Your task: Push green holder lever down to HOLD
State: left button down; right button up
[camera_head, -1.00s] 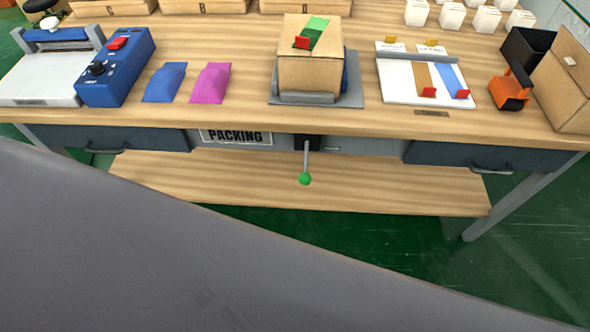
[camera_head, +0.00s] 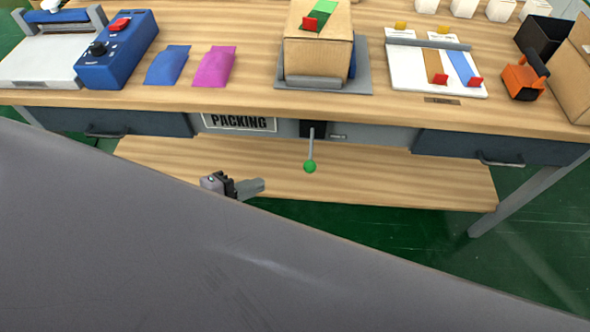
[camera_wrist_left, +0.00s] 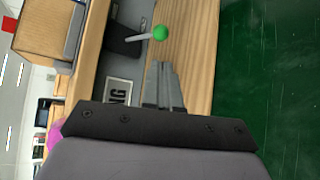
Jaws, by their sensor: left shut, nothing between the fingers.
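The holder lever is a thin grey rod with a green ball knob (camera_head: 310,166), hanging down from a black mount (camera_head: 313,129) on the front of the bench. My left gripper (camera_head: 262,185) is shut and empty, to the left of the knob and a little lower in the head view, apart from it. In the left wrist view the green knob (camera_wrist_left: 160,32) is beyond the closed fingertips (camera_wrist_left: 158,66), with a gap between them. A cardboard box (camera_head: 318,55) sits in the grey holder (camera_head: 365,80) on the bench above the lever. My right gripper is not in view.
A wooden lower shelf (camera_head: 420,185) lies under the bench. Drawers (camera_head: 120,121) flank the lever, and a PACKING sign (camera_head: 238,122) is left of it. Blue (camera_head: 168,65) and magenta (camera_head: 214,67) pouches and a blue machine (camera_head: 118,52) stand on the bench top.

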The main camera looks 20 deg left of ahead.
aim_at(305, 168)
pick_arm(q)
jog(key=x, duration=1.2)
jog(key=shift+f+b, duration=0.1)
jog(key=shift+b, duration=0.2)
jog(key=shift+w+f+b, duration=0.25)
jog(key=shift+f+b, duration=0.85)
jog(key=shift+f, duration=0.05)
jog(key=shift+r, duration=0.1)
jog(key=shift+r+p, duration=0.75)
jog(key=shift+p, duration=0.05)
